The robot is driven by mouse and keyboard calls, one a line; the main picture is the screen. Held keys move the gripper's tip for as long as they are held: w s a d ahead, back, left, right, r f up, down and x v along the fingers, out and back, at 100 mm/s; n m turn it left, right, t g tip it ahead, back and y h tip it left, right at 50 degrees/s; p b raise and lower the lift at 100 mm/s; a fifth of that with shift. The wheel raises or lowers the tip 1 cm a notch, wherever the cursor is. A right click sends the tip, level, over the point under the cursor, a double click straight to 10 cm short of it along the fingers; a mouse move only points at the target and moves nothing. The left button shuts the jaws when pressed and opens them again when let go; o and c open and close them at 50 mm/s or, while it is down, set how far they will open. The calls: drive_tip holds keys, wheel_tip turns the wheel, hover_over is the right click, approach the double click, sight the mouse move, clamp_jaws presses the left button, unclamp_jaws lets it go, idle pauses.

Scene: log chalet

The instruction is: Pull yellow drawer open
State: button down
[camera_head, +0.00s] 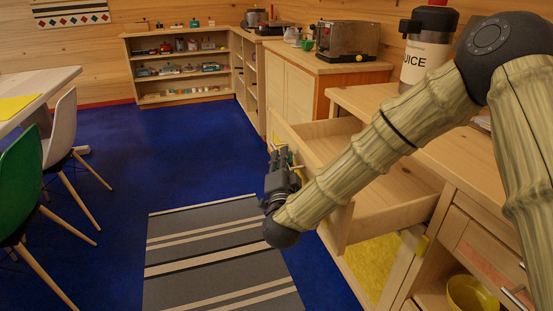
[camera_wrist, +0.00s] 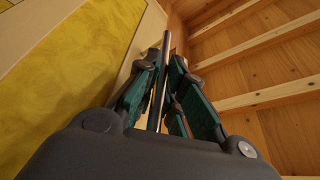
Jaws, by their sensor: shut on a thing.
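A wooden drawer (camera_head: 392,195) is pulled well out of the counter on the right in the head view, and its inside looks empty. My gripper (camera_head: 284,158) is at the outer side of the drawer front. In the wrist view my gripper (camera_wrist: 163,65) is shut on a thin metal bar handle (camera_wrist: 159,85), with one teal finger on each side. A yellow panel (camera_wrist: 70,65) with a pale wood edge fills the left of the wrist view.
A yellow cabinet panel (camera_head: 375,265) sits below the drawer, with a yellow bowl (camera_head: 472,294) on a shelf beside it. A juice dispenser (camera_head: 425,50) and toaster (camera_head: 345,38) stand on counters. A striped rug (camera_head: 215,250) and clear blue floor (camera_head: 185,150) lie left.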

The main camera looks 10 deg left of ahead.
drive_tip(key=shift+s+a+f, duration=0.1)
drive_tip(key=shift+s+a, duration=0.35)
drive_tip(key=shift+a, duration=0.2)
drive_tip(key=shift+s+a, duration=0.4)
drive_tip(key=shift+a, duration=0.25)
drive_tip(key=c, duration=1.5)
unclamp_jaws()
drive_tip(key=shift+s, duration=0.1)
drive_tip(key=v, duration=1.1)
drive_tip(key=shift+s+d+f, duration=0.15)
drive_tip(key=shift+s, duration=0.2)
